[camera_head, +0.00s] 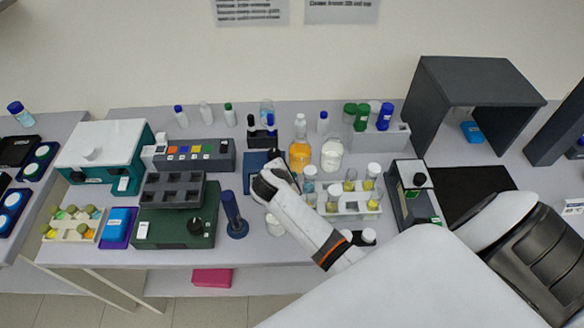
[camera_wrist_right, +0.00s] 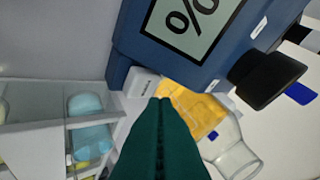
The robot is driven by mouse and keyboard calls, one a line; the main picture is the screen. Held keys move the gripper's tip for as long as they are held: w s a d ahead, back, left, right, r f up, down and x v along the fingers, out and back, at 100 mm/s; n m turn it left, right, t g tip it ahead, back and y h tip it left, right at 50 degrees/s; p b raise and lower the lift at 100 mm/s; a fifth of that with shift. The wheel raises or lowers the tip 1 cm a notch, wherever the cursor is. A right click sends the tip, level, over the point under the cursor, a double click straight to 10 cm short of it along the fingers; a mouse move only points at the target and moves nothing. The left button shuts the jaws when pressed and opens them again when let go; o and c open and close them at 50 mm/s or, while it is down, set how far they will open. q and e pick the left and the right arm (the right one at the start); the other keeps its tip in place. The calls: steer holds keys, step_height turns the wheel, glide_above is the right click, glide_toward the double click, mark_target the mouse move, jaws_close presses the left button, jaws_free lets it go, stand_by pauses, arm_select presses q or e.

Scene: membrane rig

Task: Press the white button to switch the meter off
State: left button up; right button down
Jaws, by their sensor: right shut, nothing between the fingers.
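The blue meter (camera_head: 256,160) stands mid-table in the head view, partly hidden by my right arm. In the right wrist view the meter (camera_wrist_right: 135,37) fills the upper middle, and its pale screen (camera_wrist_right: 192,24) shows a dark "%". A white button-like block (camera_wrist_right: 142,83) with small dark lettering is at the meter's lower left corner. My right gripper (camera_wrist_right: 161,102) is shut and empty, its dark green fingertips just below and right of this block in the picture. I cannot tell whether they touch it. In the head view the right wrist hides the fingertips. My left gripper is out of view.
An orange-filled bottle (camera_head: 299,153) and a white-filled bottle (camera_head: 331,153) stand right of the meter. A white vial rack (camera_head: 352,203) is beside my arm. A blue stand (camera_head: 235,222) and a green box (camera_head: 170,228) are to the left. A black knob (camera_wrist_right: 268,78) juts near the gripper.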

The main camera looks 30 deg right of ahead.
steer(key=shift+f, duration=0.1)
stand_by(0.4)
steer(key=shift+f, duration=0.35)
steer(key=shift+f, duration=0.3)
stand_by(0.4)
steer(key=shift+r+p, duration=0.75)
steer(key=shift+r, duration=3)
